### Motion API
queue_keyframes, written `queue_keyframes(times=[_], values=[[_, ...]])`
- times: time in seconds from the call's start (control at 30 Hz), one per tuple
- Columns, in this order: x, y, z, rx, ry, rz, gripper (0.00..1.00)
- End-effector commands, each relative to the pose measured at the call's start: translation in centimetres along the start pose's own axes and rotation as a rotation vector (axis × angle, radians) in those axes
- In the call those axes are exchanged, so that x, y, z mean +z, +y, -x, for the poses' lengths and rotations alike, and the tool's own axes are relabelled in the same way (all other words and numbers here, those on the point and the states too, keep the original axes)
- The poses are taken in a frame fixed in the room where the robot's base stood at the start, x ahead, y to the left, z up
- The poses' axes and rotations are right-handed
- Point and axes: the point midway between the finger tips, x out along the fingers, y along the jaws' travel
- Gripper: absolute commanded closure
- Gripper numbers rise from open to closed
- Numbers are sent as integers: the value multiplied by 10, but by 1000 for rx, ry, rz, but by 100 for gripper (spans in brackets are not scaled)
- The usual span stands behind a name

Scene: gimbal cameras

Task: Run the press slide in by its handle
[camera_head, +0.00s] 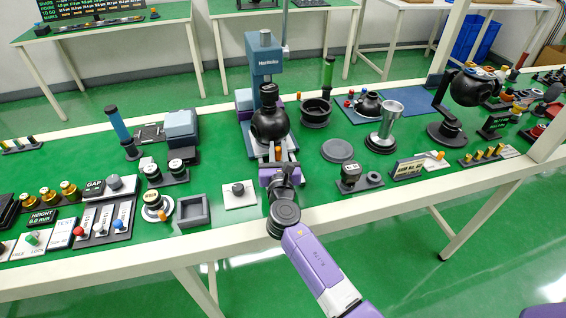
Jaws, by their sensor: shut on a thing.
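The blue press (265,58) stands upright at the middle of the green-topped table. A black ball-shaped camera (270,122) is at its front, over the slide area. The pale press slide (259,146) shows partly below the ball. A small orange part at its front, seemingly the handle (278,152), sits between my fingers. My gripper (278,157) reaches in from the front and is shut on this handle. My purple and black wrist hides the near end of the slide, and the grip itself is small in view.
A white plate with a dark knob (240,194) and a grey square tray (193,211) lie left of my wrist. A black round pot (315,113) and a grey disc (338,151) stand to the right. A metal funnel-like cup (387,125) stands farther right.

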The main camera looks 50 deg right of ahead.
Motion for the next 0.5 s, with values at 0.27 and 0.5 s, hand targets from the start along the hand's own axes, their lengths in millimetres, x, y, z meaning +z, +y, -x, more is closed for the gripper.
queue_keyframes(times=[0.27,0.5], values=[[-1,5,-22,2,1,0,100],[0,5,-23,3,0,-1,100]])
